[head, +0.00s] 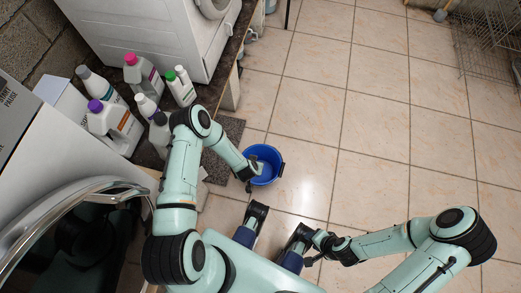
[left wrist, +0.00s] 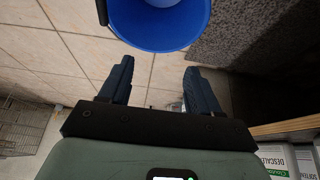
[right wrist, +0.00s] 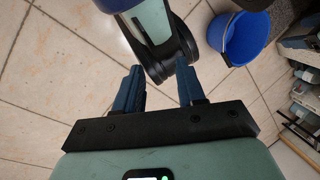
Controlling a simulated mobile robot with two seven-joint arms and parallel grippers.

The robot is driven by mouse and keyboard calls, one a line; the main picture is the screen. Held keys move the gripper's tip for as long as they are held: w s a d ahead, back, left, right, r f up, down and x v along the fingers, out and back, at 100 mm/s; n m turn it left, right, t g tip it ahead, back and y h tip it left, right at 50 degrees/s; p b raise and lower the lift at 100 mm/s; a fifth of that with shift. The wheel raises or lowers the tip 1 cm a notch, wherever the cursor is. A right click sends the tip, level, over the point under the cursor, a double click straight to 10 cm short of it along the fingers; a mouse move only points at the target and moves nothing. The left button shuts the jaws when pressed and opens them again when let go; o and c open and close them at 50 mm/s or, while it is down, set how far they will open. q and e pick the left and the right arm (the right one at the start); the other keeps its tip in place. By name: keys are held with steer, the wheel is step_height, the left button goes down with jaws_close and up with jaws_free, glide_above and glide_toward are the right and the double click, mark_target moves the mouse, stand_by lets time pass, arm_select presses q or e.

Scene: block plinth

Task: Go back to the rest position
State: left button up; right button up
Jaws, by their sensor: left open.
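My left gripper (head: 250,181) is beside the near-left edge of a blue bucket (head: 268,176) on the tiled floor. In the left wrist view its two fingers stand wide apart with nothing between them (left wrist: 160,85), and the bucket (left wrist: 165,25) shows past the fingertips. My right gripper (head: 312,252) is low in front of me, close to my own base. In the right wrist view its fingers are apart and empty (right wrist: 160,88), with a dark part of my own body behind them. The bucket (right wrist: 238,38) shows there at the upper right.
Several bottles (head: 115,125) stand on the counter at the left, close to my left arm. A wire rack (head: 490,40) is far right. The tiled floor (head: 375,130) at centre right is clear.

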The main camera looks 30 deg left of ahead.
arm_select(q)
steer(key=v, duration=0.2)
steer(key=shift+s+r, duration=0.2)
steer(key=shift+r, duration=0.15)
arm_select(e)
steer(key=shift+s+a+r+g, duration=0.3)
steer(key=shift+s+r, duration=0.2)
steer(key=shift+s, duration=0.15)
arm_select(q)
steer(key=s+d+r+n+g+h, duration=0.1)
steer(key=s+d+r+g+h, duration=0.2)
steer(key=s, duration=0.6)
steer(key=s+d+r+g+h, duration=0.2)
steer(key=s+d+r, duration=0.35)
steer(key=s, duration=0.35)
step_height(320, 180, up, 14)
steer(key=g+p, duration=0.1)
steer(key=p, duration=1.3)
steer(key=shift+s+f, duration=0.2)
steer(key=shift+s, duration=0.1)
arm_select(e)
step_height(320, 180, up, 13)
steer(key=shift+g, duration=0.4)
arm_select(q)
steer(key=c, duration=0.4)
steer(key=shift+s+d, duration=0.1)
steer(key=shift+s, duration=0.05)
arm_select(e)
steer(key=shift+s+r, duration=0.1)
steer(key=shift+s, duration=0.1)
